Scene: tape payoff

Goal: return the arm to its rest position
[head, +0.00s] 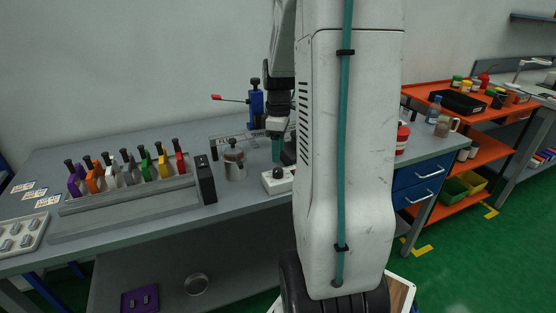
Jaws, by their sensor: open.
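My arm (350,150), a white column of links with a teal cable, stands upright in front of the bench in the head view. It hides a wide strip of the scene. My gripper (282,150) hangs over the grey bench (130,238), left of this arm link and partly hidden by it. It points down with its jaws open, and I see nothing held in them. It is near a metal canister (234,163) and a white box with a black knob (277,180).
A grey rack (130,208) with several coloured clamps stands on the bench at left. A blue fixture with a red-tipped lever (256,102) stands behind the gripper. A tray (20,236) is at far left. Blue drawers (418,174) and an orange shelf cart (470,118) are at right.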

